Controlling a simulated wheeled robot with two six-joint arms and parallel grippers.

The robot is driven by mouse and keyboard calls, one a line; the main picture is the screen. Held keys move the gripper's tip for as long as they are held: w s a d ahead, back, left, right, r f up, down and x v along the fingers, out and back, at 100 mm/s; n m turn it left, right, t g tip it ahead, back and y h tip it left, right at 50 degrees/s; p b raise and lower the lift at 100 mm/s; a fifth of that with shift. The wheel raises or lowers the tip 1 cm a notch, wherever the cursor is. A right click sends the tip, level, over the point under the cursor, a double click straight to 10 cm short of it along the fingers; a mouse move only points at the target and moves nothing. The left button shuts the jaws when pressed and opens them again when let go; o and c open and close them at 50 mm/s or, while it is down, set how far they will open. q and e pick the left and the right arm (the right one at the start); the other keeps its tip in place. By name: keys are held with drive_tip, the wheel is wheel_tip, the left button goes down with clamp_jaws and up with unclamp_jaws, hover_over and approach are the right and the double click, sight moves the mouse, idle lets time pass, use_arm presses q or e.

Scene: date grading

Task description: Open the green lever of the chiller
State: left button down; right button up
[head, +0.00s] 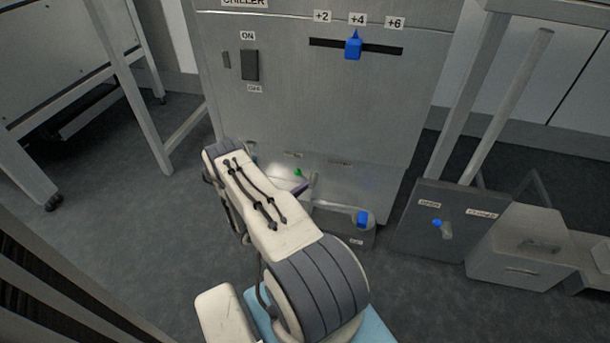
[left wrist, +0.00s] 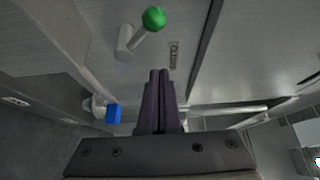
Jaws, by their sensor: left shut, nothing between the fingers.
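The chiller (head: 310,110) is a grey metal cabinet in the middle of the head view. Its green lever (head: 298,172) shows as a small green tip low on the front. In the left wrist view the lever has a green ball (left wrist: 154,18) on a short grey arm turned up and right from its pivot. A small label (left wrist: 173,55) beside it is too blurred to read. My left gripper (left wrist: 159,73) has its dark purple fingers together, empty, below the ball in the picture and apart from it. In the head view my arm hides most of this gripper (head: 298,187).
A blue-tipped part (head: 362,219) sits low on the chiller's right, near the gripper. Higher are a blue slider (head: 353,46) and an on/off switch (head: 250,65). A dark panel with a blue knob (head: 437,223) stands right. Table legs (head: 140,110) stand left; floor between is clear.

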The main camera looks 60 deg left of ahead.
use_arm(q)
drive_tip(key=s, duration=0.1)
drive_tip(key=s+d+f, duration=0.1)
drive_tip(key=s, duration=0.1)
drive_tip(key=s+d+f, duration=0.1)
drive_tip(key=shift+s+d+p, duration=0.1)
drive_tip(key=shift+s+p, duration=0.2)
drive_tip(key=shift+s, duration=0.05)
